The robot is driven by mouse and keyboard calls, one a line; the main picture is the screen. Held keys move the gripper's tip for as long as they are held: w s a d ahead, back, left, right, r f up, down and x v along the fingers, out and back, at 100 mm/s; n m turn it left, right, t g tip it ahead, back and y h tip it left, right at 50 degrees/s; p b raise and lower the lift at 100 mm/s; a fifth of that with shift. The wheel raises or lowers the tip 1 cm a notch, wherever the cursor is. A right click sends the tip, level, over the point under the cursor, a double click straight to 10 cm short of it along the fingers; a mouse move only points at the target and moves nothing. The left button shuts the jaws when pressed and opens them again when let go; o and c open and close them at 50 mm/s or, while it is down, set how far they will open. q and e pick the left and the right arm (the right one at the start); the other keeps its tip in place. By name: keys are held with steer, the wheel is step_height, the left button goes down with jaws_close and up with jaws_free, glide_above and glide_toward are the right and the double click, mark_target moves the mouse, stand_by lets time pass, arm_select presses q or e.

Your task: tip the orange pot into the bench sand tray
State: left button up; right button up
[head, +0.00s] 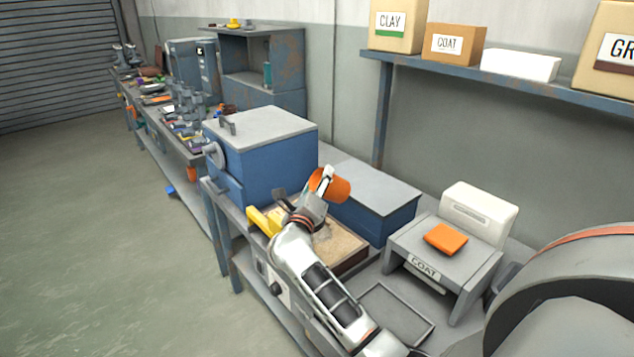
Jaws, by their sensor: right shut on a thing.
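The orange pot (341,189) is up above the far end of the bench sand tray (349,264), well tilted onto its side. My right gripper (325,182) is shut on the pot, with a pale finger across its side. The sand tray has a dark wall and holds tan sand (340,241) with an uneven surface. My right forearm and wrist hide the tray's near left part. I cannot tell whether anything is coming out of the pot. My left gripper is not in view.
A blue kiln-like box (265,160) stands left of the tray, and a lower blue box (378,205) stands behind it. A yellow handle (262,221) is at the tray's left.

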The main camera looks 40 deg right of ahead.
steer(key=m+y+p, duration=0.1)
steer(key=m, duration=0.1)
steer(key=r+m+g+y+p, duration=0.1)
steer(key=m+p, duration=0.1)
steer(key=d+r+m+g+y+p, duration=0.1)
steer(key=m, duration=0.1)
steer(key=shift+s+d+y, duration=0.1)
steer(key=shift+s+y, duration=0.15)
steer(key=shift+y, duration=0.05)
steer(key=shift+r+m+y+p, duration=0.15)
steer(key=shift+m+y+p, duration=0.15)
steer(key=shift+m+p, duration=0.25)
steer(key=shift+m+y, duration=0.55)
steer(key=shift+y, duration=0.05)
